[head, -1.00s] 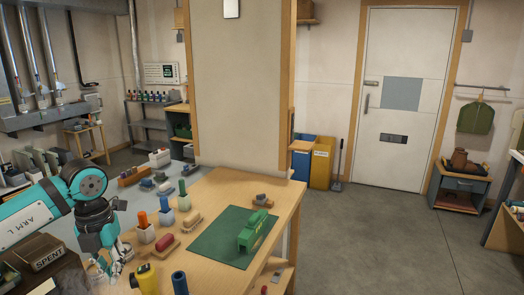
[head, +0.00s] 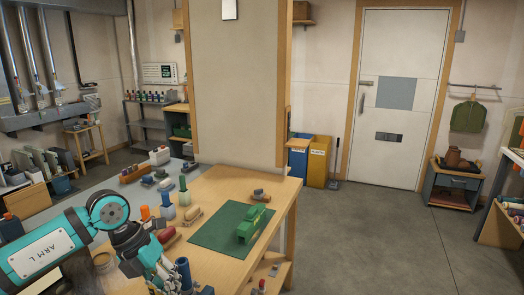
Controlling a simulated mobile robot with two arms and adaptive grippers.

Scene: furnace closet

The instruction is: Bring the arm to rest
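My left arm, labelled ARM L, reaches in from the lower left in the head view. Its gripper (head: 168,280) points down and to the right at the bottom edge, in front of the near left part of the wooden workbench (head: 222,182). The fingers are partly cut off by the frame and crowded by items behind them, so I cannot tell their opening or whether they hold anything. A dark blue cylinder (head: 184,272) shows right beside the fingers; I cannot tell whether they touch. My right gripper is out of view.
A green block-shaped object (head: 254,223) sits on a green mat (head: 212,236) on the bench. A wide pillar (head: 236,90) rises behind the bench. Open floor (head: 370,240) lies to the right.

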